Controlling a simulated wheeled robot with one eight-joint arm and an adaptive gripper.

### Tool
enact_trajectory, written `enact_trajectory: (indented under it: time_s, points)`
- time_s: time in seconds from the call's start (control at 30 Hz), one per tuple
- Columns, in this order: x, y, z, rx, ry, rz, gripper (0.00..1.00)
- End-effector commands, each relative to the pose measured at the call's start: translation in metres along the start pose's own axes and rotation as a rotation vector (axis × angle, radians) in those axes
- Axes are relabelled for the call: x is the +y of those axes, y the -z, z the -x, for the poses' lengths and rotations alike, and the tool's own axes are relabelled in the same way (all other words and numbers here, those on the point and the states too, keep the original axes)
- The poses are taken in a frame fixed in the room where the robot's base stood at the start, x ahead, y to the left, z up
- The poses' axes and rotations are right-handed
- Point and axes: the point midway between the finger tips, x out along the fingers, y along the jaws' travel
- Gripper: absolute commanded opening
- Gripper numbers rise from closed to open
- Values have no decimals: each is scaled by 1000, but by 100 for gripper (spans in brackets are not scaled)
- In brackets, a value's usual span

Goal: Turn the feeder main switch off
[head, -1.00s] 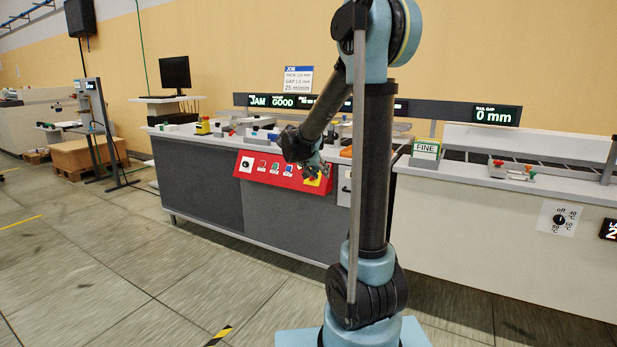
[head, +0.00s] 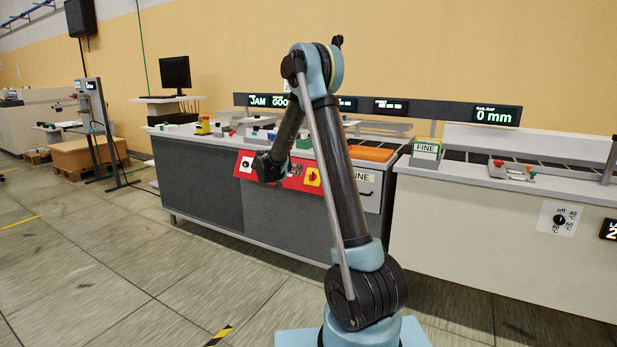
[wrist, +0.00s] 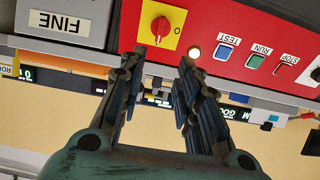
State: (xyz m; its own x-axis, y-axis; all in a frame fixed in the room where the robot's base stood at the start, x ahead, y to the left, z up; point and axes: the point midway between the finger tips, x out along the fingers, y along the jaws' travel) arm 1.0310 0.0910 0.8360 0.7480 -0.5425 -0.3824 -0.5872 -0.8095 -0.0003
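The likely feeder main switch is a red rotary knob on a yellow plate (head: 313,177) at the right end of the red panel. In the wrist view, which is upside down, the red knob (wrist: 160,28) is at the top centre. Its handle looks roughly upright there, with a "0" mark to its right. My gripper (wrist: 164,57) is open and empty, its two dark fingers reaching toward the panel. The knob shows beyond the fingertips, near the left one, and appears apart from them. In the head view my wrist hides the fingers.
TEST (wrist: 226,52), RUN (wrist: 257,61) and STOP (wrist: 284,69) buttons sit beside the switch, with a lit round lamp (wrist: 194,51) between. A FINE drawer front (wrist: 62,22) is on the other side. The floor in front is clear.

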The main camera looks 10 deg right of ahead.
Motion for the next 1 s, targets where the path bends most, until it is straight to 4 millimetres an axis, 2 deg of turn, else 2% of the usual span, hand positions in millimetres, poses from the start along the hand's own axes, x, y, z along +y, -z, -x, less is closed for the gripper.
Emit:
enact_trajectory:
  time_s: [0.7, 1.0]
  points:
    - [2, 0, -125, -1, -3, -1, 31]
    - [2, 0, -153, -1, -2, 1, 31]
